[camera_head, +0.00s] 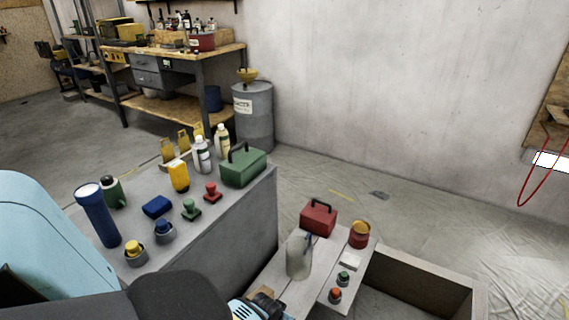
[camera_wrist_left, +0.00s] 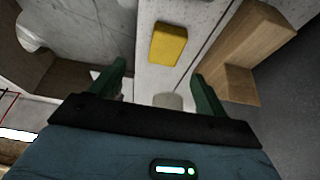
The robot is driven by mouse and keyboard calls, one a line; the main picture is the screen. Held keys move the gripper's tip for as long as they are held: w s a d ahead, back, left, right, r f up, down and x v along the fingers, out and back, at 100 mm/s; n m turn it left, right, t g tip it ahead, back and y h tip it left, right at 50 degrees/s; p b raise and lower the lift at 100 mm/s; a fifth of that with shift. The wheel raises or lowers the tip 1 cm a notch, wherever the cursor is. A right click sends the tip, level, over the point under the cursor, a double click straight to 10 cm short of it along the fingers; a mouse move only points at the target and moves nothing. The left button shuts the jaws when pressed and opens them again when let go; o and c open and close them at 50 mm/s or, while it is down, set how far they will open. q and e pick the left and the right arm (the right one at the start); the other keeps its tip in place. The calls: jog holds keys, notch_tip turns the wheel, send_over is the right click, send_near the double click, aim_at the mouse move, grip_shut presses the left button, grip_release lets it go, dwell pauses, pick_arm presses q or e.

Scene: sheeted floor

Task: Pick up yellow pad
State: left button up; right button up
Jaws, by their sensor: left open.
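The yellow pad (camera_wrist_left: 168,44) is a small rectangular block lying on a pale grey surface in the left wrist view. I cannot make it out in the head view. My left gripper (camera_wrist_left: 158,72) has its two dark green fingers spread wide, with nothing between them. The pad shows beyond the fingertips, roughly in line with the gap between them and apart from both. In the head view, only a blue part of what looks like my left gripper (camera_head: 243,309) shows at the bottom edge. My right gripper is not in view.
A wooden block (camera_wrist_left: 258,45) stands right of the pad. A grey cabinet (camera_head: 235,225) with bottles and a green toolbox (camera_head: 243,167) stands left.

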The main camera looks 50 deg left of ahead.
pick_arm(q)
jog(key=shift+w+a+f+b, duration=0.15)
jog(key=shift+f+b, duration=0.2)
jog(key=shift+f, duration=0.15)
jog(key=shift+b+x, duration=0.6)
jog(key=shift+x, duration=0.2)
jog(key=shift+w+f, duration=0.1)
jog(key=shift+f, duration=0.15)
jog(key=f+b, duration=0.1)
jog(key=a+f+b, duration=0.1)
jog(key=f+b, duration=0.1)
jog(key=shift+w, duration=0.2)
jog(key=shift+w+f, duration=0.15)
jog(key=shift+f, duration=0.25)
jog(key=shift+w+a+f+b, duration=0.1)
jog(key=shift+w+f+b, duration=0.1)
jog(key=shift+f+b, duration=0.3)
jog(key=shift+r, duration=0.2)
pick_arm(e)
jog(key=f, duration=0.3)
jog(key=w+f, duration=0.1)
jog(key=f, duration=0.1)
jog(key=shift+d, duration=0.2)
